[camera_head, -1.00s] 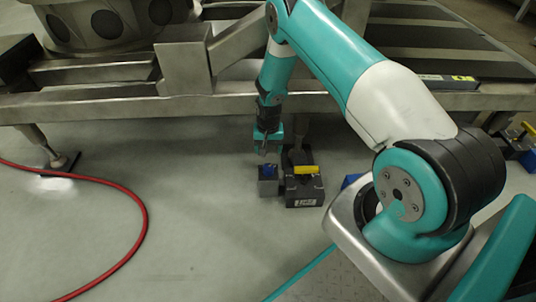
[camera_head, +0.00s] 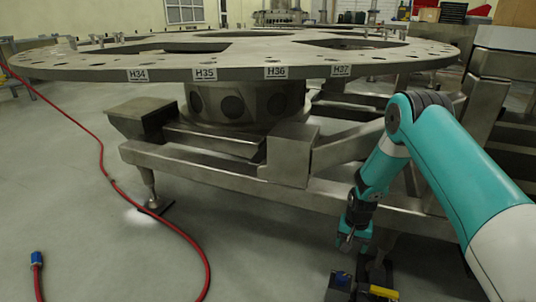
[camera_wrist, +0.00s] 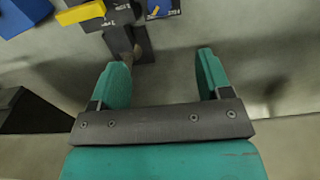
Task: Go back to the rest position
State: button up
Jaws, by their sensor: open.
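My gripper (camera_head: 350,243) hangs pointing down at the lower right of the head view, in front of the steel frame. In the wrist view its two green fingers stand wide apart and nothing is between them (camera_wrist: 161,66). Just below it in the head view is a dark block with a blue piece on top (camera_head: 342,279). Beside that is a dark tool with a yellow bar (camera_head: 383,292), cut off by the lower edge. The yellow bar also shows at the top left of the wrist view (camera_wrist: 80,13). The gripper is apart from them.
The round turret plate (camera_head: 215,74), labelled H34 to H37 on its rim, spans the upper head view. Its steel frame (camera_head: 330,196) lies behind my gripper. A red hose (camera_head: 118,187) crosses the floor at left, with a blue-ended connector (camera_head: 37,260). The left floor is otherwise clear.

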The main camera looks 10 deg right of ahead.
jog(key=s+a+r+n+y, duration=0.1)
jog(key=a+r+n, duration=0.1)
jog(key=a+r, duration=0.45)
jog(key=s+a+r+n, duration=0.1)
jog(key=a+r+n, duration=0.15)
jog(key=r, duration=0.65)
jog(key=s+a+r+n+y, duration=0.1)
jog(key=s+a+r, duration=0.1)
jog(key=a+r, duration=0.45)
jog(key=s+a+r+n+y, duration=0.1)
jog(key=s+a+r+n, duration=0.3)
jog(key=s+r, duration=0.65)
jog(key=s+a+r+n+y, duration=0.1)
jog(key=s+a+r+n, duration=0.5)
jog(key=s, duration=0.8)
notch_tip(320, 180, up, 39)
jog(key=d+m+p, duration=0.1)
jog(key=p, duration=3.7)
jog(key=shift+w+f, duration=0.15)
